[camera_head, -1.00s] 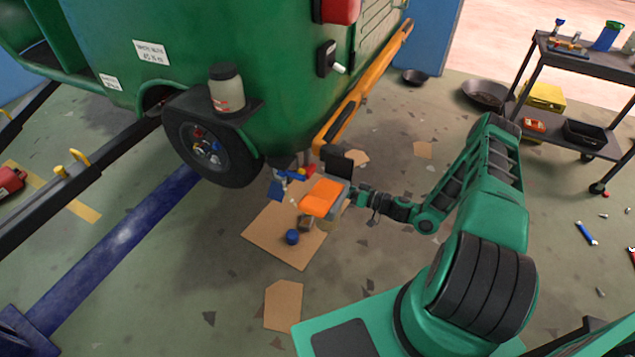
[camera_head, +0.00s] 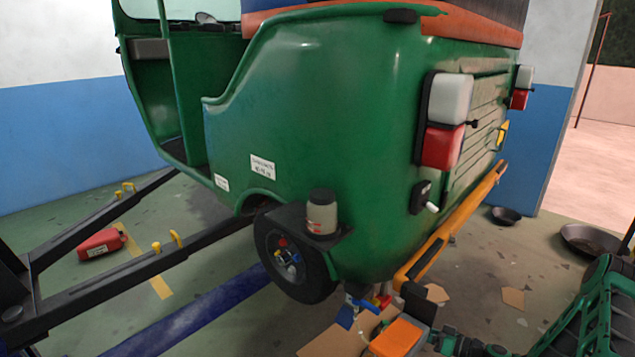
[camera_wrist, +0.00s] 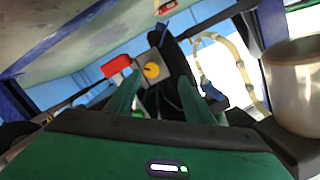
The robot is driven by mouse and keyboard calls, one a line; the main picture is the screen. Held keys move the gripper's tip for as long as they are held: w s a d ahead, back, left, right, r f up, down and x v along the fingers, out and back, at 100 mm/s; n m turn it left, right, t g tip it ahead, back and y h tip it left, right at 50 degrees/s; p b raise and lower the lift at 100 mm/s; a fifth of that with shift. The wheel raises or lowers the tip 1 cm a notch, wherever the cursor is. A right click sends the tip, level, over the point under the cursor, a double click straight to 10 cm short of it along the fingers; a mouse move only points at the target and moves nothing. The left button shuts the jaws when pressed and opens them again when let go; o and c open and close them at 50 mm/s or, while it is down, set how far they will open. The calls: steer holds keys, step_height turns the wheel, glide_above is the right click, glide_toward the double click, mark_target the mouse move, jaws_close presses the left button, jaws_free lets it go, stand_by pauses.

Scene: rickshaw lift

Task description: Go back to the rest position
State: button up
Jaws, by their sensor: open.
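My gripper (camera_wrist: 160,100) shows in the wrist view with its two green fingers apart and nothing visibly held between them. Beyond the fingertips are a grey block with a yellow round part (camera_wrist: 151,70) and a red piece (camera_wrist: 116,66); I cannot tell whether they touch the fingers. In the head view my green arm (camera_head: 595,310) enters at the lower right. Its dark far end runs toward the orange block (camera_head: 396,338) at the bottom edge, and the gripper fingers cannot be made out there. The green rickshaw (camera_head: 310,130) fills the middle, above its black wheel (camera_head: 290,262).
A jar (camera_head: 321,212) stands on the rickshaw's black ledge. A yellow-orange bar (camera_head: 455,225) runs along its lower rear edge. Black lift arms (camera_head: 130,262) and a red canister (camera_head: 101,243) are at left. Dark pans (camera_head: 585,240) lie at right. A pale cylinder (camera_wrist: 295,90) is close in the wrist view.

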steer(key=s+d+r+m+g+h, duration=0.1)
steer(key=s+d+r+g+h, duration=0.35)
steer(key=s+r, duration=0.6)
steer(key=s+d+r+g+h, duration=0.4)
steer(key=s+r+g+h, duration=0.3)
steer(key=r, duration=0.7)
steer(key=s+r+m, duration=0.4)
steer(key=s+r, duration=0.2)
steer(key=s, duration=0.4)
steer(key=s+d+r+m+t+h, duration=0.1)
steer(key=s+r+m, duration=0.3)
steer(key=s, duration=0.6)
steer(key=shift+d+r, duration=0.3)
steer(key=shift+r, duration=0.6)
